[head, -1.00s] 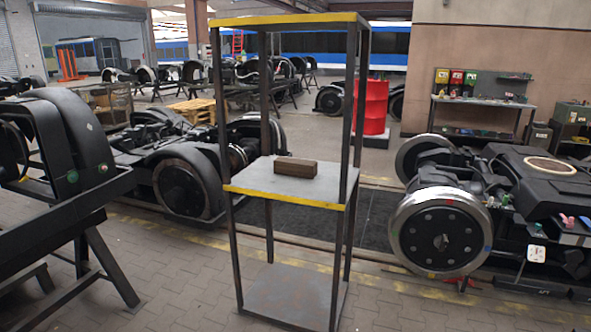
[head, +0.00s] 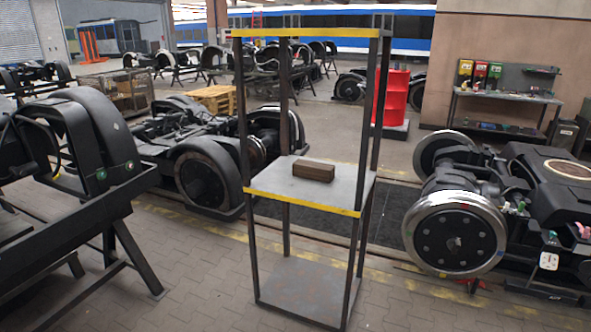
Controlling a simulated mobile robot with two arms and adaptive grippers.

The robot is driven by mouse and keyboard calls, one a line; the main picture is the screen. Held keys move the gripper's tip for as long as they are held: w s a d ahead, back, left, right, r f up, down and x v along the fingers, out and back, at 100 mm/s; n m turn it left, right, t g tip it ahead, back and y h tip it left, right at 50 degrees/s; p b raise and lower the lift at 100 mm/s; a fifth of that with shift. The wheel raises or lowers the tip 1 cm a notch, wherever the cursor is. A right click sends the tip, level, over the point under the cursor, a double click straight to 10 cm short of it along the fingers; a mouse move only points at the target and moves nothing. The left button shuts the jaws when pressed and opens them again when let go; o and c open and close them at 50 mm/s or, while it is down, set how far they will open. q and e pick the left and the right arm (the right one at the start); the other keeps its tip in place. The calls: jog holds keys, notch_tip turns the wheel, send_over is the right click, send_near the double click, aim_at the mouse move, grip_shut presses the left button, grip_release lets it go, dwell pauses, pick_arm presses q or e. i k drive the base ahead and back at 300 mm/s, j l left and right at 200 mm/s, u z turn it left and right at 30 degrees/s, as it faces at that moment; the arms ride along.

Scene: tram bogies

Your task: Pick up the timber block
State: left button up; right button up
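The timber block (head: 313,171) is a small brown oblong. It lies flat on the grey middle shelf (head: 271,181) of an open metal rack, near the middle of the shelf. The shelf has a yellow front edge, and the rack's posts stand to the left and right of the block. The block is fully in view and nothing touches it except the shelf. Neither of my grippers is in view.
The rack has a top frame (head: 305,33) and a lower shelf (head: 304,290). A wheeled bogie (head: 457,236) stands close on the right, another (head: 205,185) behind left. A black stand (head: 75,205) is at the left. The paved floor in front is clear.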

aim_at(314, 171)
jog(key=i+l+u, duration=0.15)
jog(key=i+u, duration=0.25)
jog(key=i+l+u, duration=0.15)
jog(key=u, duration=0.25)
